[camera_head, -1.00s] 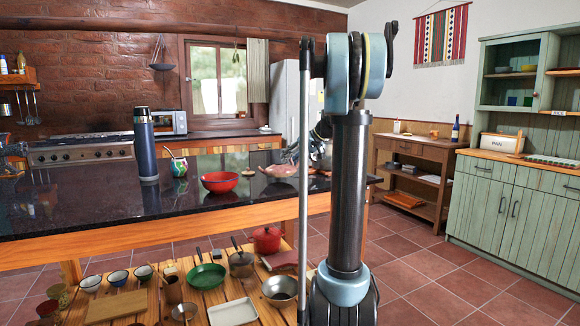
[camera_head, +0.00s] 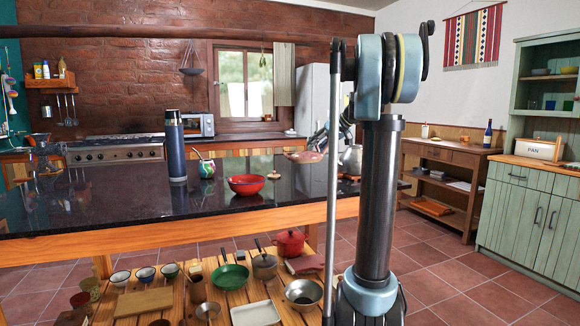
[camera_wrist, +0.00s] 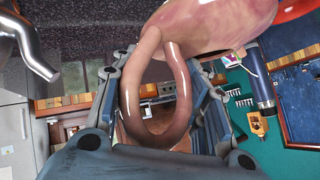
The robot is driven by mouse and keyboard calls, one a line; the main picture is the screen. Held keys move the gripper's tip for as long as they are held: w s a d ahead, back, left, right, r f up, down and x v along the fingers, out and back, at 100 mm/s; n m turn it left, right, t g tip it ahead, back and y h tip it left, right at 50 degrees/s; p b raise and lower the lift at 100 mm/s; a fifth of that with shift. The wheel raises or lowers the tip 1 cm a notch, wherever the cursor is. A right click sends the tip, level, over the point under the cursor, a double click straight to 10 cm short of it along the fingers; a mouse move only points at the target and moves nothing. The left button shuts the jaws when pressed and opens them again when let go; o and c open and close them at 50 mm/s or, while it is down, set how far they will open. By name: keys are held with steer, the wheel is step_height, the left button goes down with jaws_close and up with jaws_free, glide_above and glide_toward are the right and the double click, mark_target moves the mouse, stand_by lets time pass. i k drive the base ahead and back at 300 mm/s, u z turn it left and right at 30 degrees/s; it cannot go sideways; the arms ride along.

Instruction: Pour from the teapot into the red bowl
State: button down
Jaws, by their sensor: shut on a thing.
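The pinkish teapot (camera_head: 305,157) is held by my gripper (camera_head: 325,146) above the dark counter, behind and right of the red bowl (camera_head: 246,188). In the wrist view the teapot's body (camera_wrist: 225,25) fills the top, and its looped handle (camera_wrist: 181,95) runs between the fingers of my gripper (camera_wrist: 160,75), which is shut on it. The teapot looks roughly level; its spout is not clear. The red bowl stands upright on the counter; its inside is too small to judge. A red curved edge at the wrist view's top right looks like the bowl (camera_wrist: 296,7).
A steel kettle (camera_head: 351,159) stands right of the teapot, partly behind my arm; its spout shows in the wrist view (camera_wrist: 30,42). A tall blue flask (camera_head: 176,150) and a green mate cup (camera_head: 207,169) stand left of the bowl. The counter's front (camera_head: 110,210) is clear.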

mark_target(245, 185)
steer(key=k, duration=0.95)
